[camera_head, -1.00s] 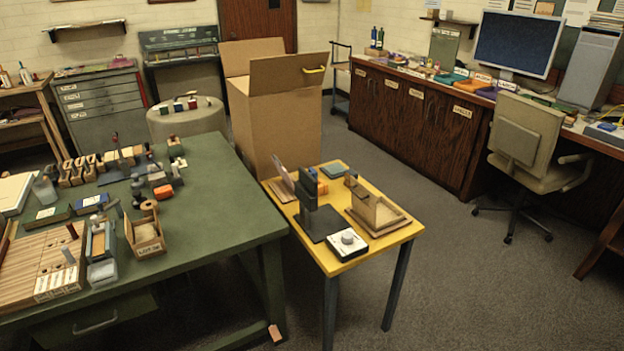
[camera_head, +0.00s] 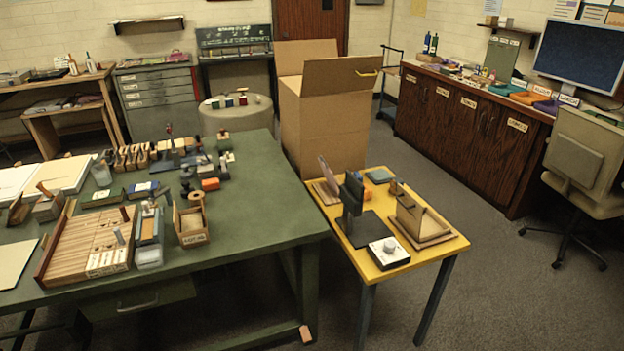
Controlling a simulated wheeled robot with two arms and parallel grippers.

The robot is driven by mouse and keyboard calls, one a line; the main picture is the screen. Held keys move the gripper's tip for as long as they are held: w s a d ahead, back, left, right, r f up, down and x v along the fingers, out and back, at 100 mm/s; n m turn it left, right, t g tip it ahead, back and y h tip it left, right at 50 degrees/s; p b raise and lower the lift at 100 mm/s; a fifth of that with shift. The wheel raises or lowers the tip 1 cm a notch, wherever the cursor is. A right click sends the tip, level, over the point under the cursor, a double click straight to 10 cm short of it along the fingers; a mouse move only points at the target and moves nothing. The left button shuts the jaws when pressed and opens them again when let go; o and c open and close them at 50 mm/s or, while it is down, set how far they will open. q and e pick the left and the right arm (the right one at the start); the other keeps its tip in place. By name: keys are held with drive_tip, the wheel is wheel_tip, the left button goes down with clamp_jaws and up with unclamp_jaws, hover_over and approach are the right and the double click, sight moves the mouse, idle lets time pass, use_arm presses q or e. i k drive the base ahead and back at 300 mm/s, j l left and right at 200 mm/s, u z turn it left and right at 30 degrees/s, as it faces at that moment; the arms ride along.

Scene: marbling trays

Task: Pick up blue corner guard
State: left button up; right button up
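I cannot clearly make out a blue corner guard. A small blue-topped item (camera_head: 142,188) lies on the green table (camera_head: 260,200), too small to identify. A slim blue-grey tray (camera_head: 149,228) stands beside the wooden slatted board. A small flat blue-green piece (camera_head: 380,176) lies at the back of the yellow table (camera_head: 440,242). A small pinkish piece (camera_head: 306,334) is at the foot of the green table's near right leg. Neither of my grippers is in view.
A large open cardboard box (camera_head: 325,125) stands behind the yellow table. The slatted board (camera_head: 95,240) and a small open wooden box (camera_head: 190,225) are on the green table, whose right part is clear. An office chair (camera_head: 580,165) stands at right; carpet between is free.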

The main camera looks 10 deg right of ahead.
sight(356, 174)
drive_tip(key=i+l+u, duration=0.15)
drive_tip(key=l+u, duration=0.85)
drive_tip(key=l, duration=0.15)
